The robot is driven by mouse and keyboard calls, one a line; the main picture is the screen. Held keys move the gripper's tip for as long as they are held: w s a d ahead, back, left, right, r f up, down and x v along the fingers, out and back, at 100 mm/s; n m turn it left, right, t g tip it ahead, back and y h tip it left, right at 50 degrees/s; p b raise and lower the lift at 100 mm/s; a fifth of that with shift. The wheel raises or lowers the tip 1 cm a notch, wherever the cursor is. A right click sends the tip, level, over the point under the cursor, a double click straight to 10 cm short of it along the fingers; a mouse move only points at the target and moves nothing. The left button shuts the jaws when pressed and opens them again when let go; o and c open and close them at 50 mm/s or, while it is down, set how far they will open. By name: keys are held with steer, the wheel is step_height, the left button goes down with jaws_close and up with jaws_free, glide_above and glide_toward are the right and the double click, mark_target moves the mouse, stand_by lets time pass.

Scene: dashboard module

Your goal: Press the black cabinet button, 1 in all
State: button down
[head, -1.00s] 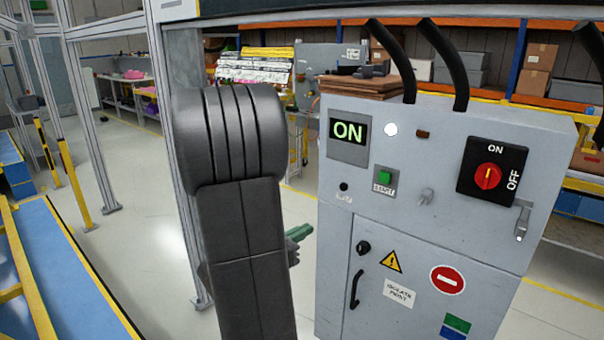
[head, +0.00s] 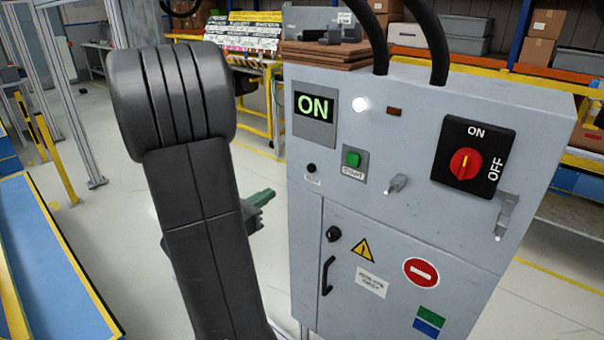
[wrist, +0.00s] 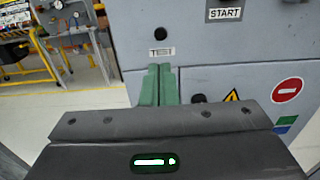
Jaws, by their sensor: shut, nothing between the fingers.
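The black button (head: 311,168) is small and round, on the left of the grey cabinet's (head: 380,210) upper front, below the lit ON display. In the wrist view the black button (wrist: 160,34) shows above a label reading TEST. My gripper (head: 264,197) has green fingers, partly hidden behind my arm in the head view, to the left of the cabinet and lower than the button. In the wrist view my gripper's fingers (wrist: 158,80) are together and empty, pointing at the cabinet front just below the TEST label. A gap shows between fingers and cabinet in the head view.
A green START button (head: 353,159), a key switch (head: 397,183) and a red rotary switch (head: 466,163) are on the same panel. A black door knob (head: 333,233) and handle (head: 327,275) are below. Clear floor lies left of the cabinet.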

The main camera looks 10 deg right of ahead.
mark_target(310, 169)
steer(key=p+x, duration=0.2)
steer(key=x, duration=1)
steer(key=shift+w+d, duration=0.2)
steer(key=shift+d, duration=0.05)
steer(key=shift+w+d+p, duration=0.35)
steer(key=shift+w+d, duration=0.1)
steer(key=shift+d, duration=0.05)
